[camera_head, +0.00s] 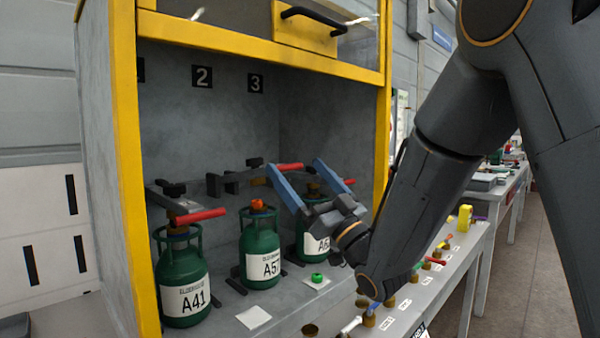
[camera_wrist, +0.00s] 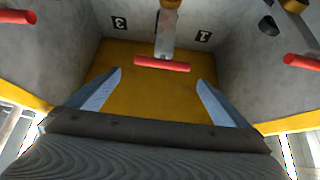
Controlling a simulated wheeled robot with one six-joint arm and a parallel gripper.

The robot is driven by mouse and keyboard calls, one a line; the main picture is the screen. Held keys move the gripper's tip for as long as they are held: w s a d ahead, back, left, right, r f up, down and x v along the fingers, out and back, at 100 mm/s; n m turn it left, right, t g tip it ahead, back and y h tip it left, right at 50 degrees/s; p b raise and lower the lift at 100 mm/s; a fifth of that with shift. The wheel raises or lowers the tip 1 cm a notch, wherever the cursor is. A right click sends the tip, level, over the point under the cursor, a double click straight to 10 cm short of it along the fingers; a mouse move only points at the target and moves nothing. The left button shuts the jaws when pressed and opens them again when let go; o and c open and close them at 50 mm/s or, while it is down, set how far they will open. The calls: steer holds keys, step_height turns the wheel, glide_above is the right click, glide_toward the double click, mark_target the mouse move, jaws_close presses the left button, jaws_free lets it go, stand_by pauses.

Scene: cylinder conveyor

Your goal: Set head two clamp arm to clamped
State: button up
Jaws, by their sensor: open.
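A clamp arm (camera_head: 228,183) with a red handle (camera_head: 290,166) reaches out behind and above the middle green cylinder A57 (camera_head: 262,255); by position it appears to be head two's. Its handle stands clear of the cylinder's orange valve top. My gripper (camera_head: 294,166) is open, its blue fingers pointing at this handle. In the wrist view the red handle (camera_wrist: 162,63) lies crosswise ahead, roughly centred between the spread fingertips (camera_wrist: 159,77), and I see no contact. Another clamp's red handle (camera_head: 200,215) sits low over cylinder A41 (camera_head: 184,285); a red handle shows at the right of the wrist view (camera_wrist: 302,62).
Cylinder A6x (camera_head: 312,240) stands partly hidden behind my gripper. Yellow cabinet posts (camera_head: 137,170) and a top beam (camera_head: 255,45) frame the bay.

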steer(key=shift+s+d+r+p, duration=0.1)
steer(key=shift+r+p, duration=0.1)
steer(key=shift+p, duration=0.3)
steer(key=c, duration=0.7)
steer(key=s+d+r+h+p, duration=0.1)
steer(key=p, duration=0.3)
steer(key=s+d+r+g+p, duration=0.1)
steer(key=s+p, duration=0.1)
steer(key=p, duration=0.2)
steer(key=s+d+r+g+h+p, duration=0.1)
steer(key=p, duration=0.4)
steer(key=shift+s+d+h, duration=0.3)
steer(key=shift+s+d, duration=0.05)
steer(key=shift+d, duration=0.05)
jaws_close()
steer(key=a+p+x, duration=0.1)
steer(key=p+x, duration=0.5)
steer(key=x, duration=0.3)
steer(key=shift+g, duration=0.3)
steer(key=shift+s+d+f+p, duration=0.1)
steer(key=shift+d+f+p, duration=0.1)
steer(key=shift+f, duration=0.95)
steer(key=shift+s+d+f+p, duration=0.1)
steer(key=shift+d+f, duration=0.1)
steer(key=shift+f, duration=1)
